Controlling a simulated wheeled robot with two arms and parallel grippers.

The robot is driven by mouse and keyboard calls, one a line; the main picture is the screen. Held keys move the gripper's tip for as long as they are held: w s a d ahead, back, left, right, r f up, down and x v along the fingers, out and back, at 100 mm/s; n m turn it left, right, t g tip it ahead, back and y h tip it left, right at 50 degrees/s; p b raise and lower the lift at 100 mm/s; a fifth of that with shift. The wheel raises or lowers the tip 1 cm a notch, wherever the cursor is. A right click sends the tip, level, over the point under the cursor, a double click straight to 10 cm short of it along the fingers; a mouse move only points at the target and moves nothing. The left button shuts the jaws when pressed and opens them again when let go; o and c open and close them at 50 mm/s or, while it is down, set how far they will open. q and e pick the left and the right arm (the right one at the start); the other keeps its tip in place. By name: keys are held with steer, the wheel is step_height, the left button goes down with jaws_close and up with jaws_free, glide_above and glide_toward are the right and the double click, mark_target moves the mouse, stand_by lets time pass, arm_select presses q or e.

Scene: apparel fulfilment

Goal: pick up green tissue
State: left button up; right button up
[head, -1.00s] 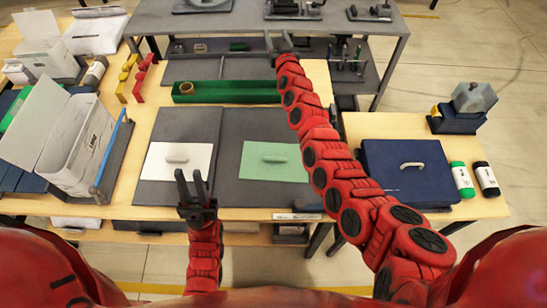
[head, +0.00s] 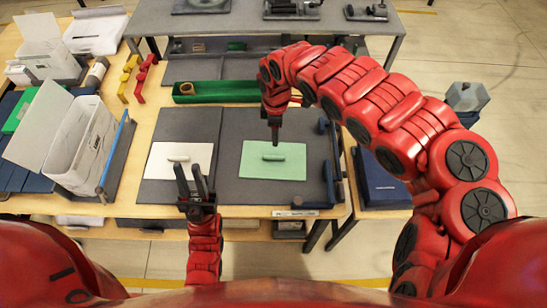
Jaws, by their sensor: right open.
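The green tissue (head: 262,173) lies flat on the right half of the dark grey mat, with a light green handle-like grip (head: 271,157) on top. My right gripper (head: 275,140) points down just above the tissue's far edge in this view. It is seen nearly edge-on, holds nothing I can see, and is open. A white sheet (head: 165,163) with a similar grip lies on the mat's left half. My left gripper (head: 191,170) is open and empty, with its fingers up at the near edge of the white sheet.
A green tray (head: 225,98) holding a tape roll (head: 187,89) lies behind the mat. A dark blue bracket (head: 329,185) stands at the mat's right edge. A white box (head: 78,140) stands at left. A blue box (head: 378,185) at right is partly hidden by my arm.

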glide_above(274, 156)
steer(key=f, duration=0.3)
steer(key=f+p, duration=0.1)
steer(key=f, duration=0.3)
steer(key=shift+w+d+f, duration=0.15)
steer(key=shift+w+f, duration=0.05)
steer(key=shift+s+f+p, duration=0.1)
steer(key=shift+f+p, duration=0.25)
steer(key=shift+f, duration=0.05)
steer(key=f, duration=0.2)
steer(key=f+p, duration=0.1)
steer(key=shift+s+a, duration=0.25)
steer(key=shift+a, duration=0.1)
steer(key=shift+d+f, duration=0.15)
steer(key=shift+f, duration=0.55)
jaws_close()
steer(key=shift+w, duration=0.1)
